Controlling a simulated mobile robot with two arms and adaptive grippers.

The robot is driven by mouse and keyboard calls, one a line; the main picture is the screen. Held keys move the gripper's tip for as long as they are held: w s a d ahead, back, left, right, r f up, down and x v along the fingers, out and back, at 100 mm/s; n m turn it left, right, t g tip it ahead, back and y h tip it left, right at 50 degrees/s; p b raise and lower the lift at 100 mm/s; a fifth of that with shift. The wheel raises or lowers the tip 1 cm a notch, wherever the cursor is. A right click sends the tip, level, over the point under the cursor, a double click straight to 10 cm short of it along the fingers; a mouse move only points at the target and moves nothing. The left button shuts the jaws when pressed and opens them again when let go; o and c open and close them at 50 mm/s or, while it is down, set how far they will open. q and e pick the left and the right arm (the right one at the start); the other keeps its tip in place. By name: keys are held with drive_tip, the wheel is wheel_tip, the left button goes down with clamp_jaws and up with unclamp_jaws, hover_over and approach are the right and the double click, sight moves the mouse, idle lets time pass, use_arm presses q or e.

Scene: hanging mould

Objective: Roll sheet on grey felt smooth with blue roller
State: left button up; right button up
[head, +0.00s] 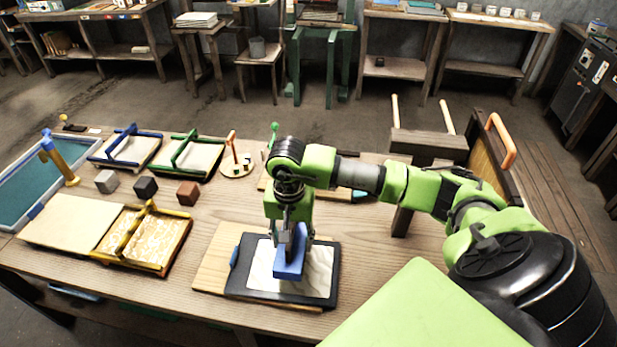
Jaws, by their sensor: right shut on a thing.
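A white sheet (316,272) lies on a dark grey felt (240,284), which rests on a pale wooden board (213,268) at the table's front middle. My right gripper (290,232) points down over the sheet and is shut on the blue roller (289,266). The roller is at the sheet, near its middle; I cannot tell whether it touches. The gripper and roller hide part of the sheet. My left gripper is not in view.
Left of the board are a yellow-handled mould (128,238), a cream board (62,222), several small blocks and a blue-rimmed vat (18,203). Blue and green-handled moulds (180,163) lie behind. A wooden stand (428,143) and an orange-handled frame (500,140) stand at the right.

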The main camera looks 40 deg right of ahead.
drive_tip(key=w+a+f+b, duration=0.1)
drive_tip(key=w+a, duration=0.1)
drive_tip(key=w+a+f+b, duration=0.1)
drive_tip(key=w+a, duration=0.1)
drive_tip(key=w+a+f+b, duration=0.1)
drive_tip(key=w+a, duration=0.1)
drive_tip(key=shift+w+a, duration=0.15)
drive_tip(key=shift+w, duration=0.25)
drive_tip(key=shift+f+b, duration=0.8)
drive_tip(key=shift+f+b, duration=0.75)
drive_tip(key=shift+b, duration=0.05)
idle(0.3)
drive_tip(key=shift+s, duration=0.1)
